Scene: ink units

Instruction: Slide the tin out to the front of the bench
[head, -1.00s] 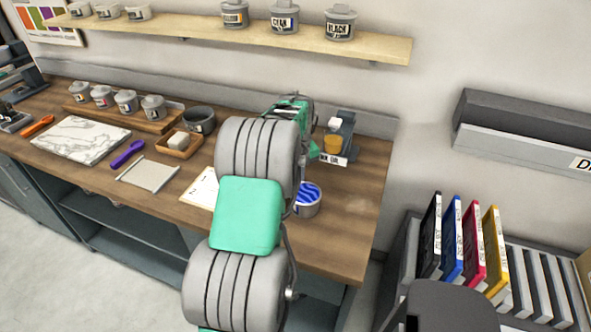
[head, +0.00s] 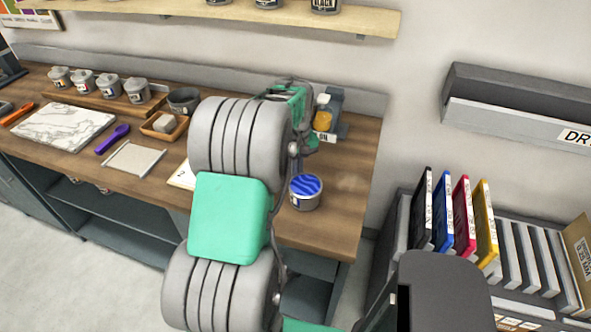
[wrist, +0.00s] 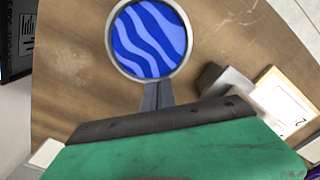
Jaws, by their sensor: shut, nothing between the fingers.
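The tin (head: 306,192) is a short grey can with a blue, wavy-patterned top. It stands upright on the bench (head: 332,218) near its right end and front edge. In the wrist view, the tin (wrist: 150,38) is at the top centre. My gripper (wrist: 157,95) is shut and empty, its fingers pointing at the tin's near rim on the side away from the bench's front edge. The fingertips reach the rim in the picture; I cannot tell whether they touch. In the head view my arm hides the fingers.
A dispenser with an orange container (head: 324,117) stands behind the tin. A numbered card (wrist: 288,103) lies beside it. A wooden tray (head: 163,126), purple tool (head: 112,139) and white slab (head: 63,127) lie further left. Bare bench lies right of the tin.

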